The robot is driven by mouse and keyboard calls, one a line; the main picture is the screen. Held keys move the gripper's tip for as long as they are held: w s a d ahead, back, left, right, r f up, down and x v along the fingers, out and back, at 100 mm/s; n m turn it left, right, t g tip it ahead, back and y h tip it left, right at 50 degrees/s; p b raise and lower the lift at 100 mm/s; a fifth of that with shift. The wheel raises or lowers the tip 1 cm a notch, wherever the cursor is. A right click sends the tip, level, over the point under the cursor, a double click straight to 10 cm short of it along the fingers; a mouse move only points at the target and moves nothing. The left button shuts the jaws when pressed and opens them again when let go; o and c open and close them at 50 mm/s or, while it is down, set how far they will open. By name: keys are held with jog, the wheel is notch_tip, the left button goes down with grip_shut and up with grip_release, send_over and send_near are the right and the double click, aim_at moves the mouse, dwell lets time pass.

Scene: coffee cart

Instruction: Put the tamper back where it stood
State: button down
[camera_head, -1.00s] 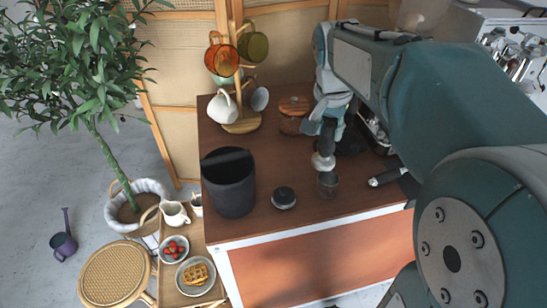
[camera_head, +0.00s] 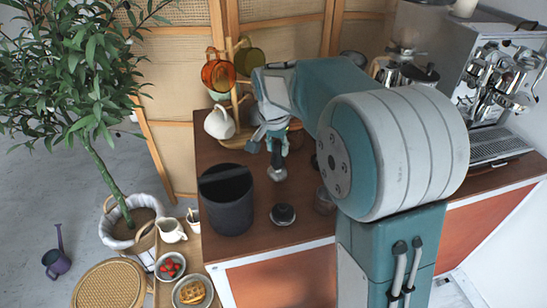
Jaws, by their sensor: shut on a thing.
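The tamper (camera_head: 277,173) has a dark handle and a pale metal base. It hangs upright below my gripper (camera_head: 276,142), which is shut on its handle. The tamper is over the brown cart top (camera_head: 258,241), behind the black round puck-like piece (camera_head: 283,214) and right of the black bin (camera_head: 229,201). I cannot tell for sure how far its base is above the wood. My gripper's fingers are small and partly hidden in this view.
A small dark cup (camera_head: 324,202) stands right of the puck, partly hidden by my arm. The espresso machine (camera_head: 499,85) is at the right. Bare wood lies around the puck.

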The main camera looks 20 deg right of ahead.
aim_at(274, 158)
jog(key=shift+w+a+f, duration=0.2)
jog(key=shift+w+f, duration=0.2)
jog(key=shift+f, duration=0.05)
notch_tip(274, 158, down, 4)
jog(key=shift+w+a+r, duration=0.1)
jog(key=shift+w+r, duration=0.05)
jog(key=shift+r, duration=0.05)
jog(key=shift+c, duration=1.7)
grip_release()
